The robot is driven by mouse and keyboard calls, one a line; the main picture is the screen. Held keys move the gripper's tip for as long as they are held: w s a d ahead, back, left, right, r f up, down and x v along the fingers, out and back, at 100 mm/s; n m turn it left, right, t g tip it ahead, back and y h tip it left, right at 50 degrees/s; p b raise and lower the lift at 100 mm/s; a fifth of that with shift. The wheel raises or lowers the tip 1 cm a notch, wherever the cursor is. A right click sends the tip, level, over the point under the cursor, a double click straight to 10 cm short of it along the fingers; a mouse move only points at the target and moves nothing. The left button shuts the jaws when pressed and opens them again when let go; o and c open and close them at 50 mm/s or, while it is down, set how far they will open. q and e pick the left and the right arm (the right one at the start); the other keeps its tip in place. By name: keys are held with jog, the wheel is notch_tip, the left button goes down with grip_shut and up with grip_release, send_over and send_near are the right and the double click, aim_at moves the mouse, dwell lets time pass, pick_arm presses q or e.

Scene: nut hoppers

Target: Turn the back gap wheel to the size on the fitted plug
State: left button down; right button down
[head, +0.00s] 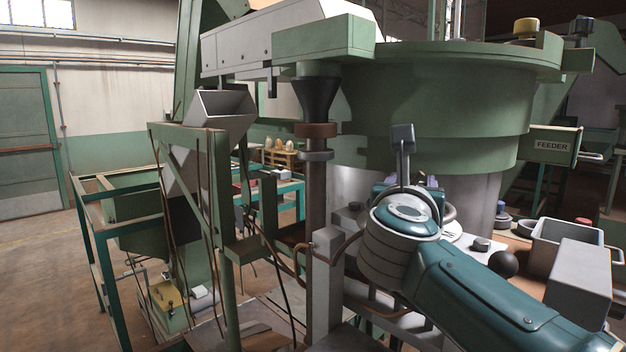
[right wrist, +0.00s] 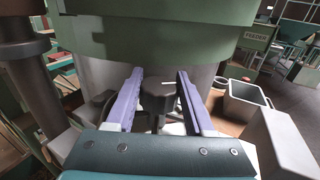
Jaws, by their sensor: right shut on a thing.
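In the right wrist view, a dark wheel hub (right wrist: 158,97) with a pale line on top sits between the two purple fingers of my right gripper (right wrist: 160,76). It looks to be the back gap wheel, and the gripper is shut on it. Dark curved parts show beside the fingers. In the head view my right gripper (head: 407,182) is mostly hidden behind my own wrist, with only bits of purple finger showing under the green bowl. The wheel's size marks cannot be read. I cannot make out the fitted plug. My left gripper is not in view.
The big green feeder bowl (head: 435,95) hangs close above the wheel. A black ball knob (head: 503,263), a small dark knob (head: 481,244) and a grey open bin (head: 566,246) are on the right. A grey post (head: 327,285) stands at the left of my wrist.

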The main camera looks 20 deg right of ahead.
jog(key=shift+s+r+n+t+y+p, duration=0.1)
jog(key=shift+r+n+t+y+p, duration=0.05)
jog(key=shift+n+t+y+p, duration=0.75)
jog(key=n+t+y+p, duration=0.1)
jog(key=n+y+p, duration=0.1)
jog(key=y, duration=0.1)
jog(key=n+t+y, duration=0.1)
jog(key=n+y, duration=0.1)
jog(key=y, duration=0.1)
jog(key=shift+p, duration=0.3)
jog(key=shift+n+t+y, duration=0.4)
jog(key=shift+n+y, duration=0.5)
jog(key=shift+y, duration=0.9)
jog(key=shift+c, duration=1.4)
grip_release()
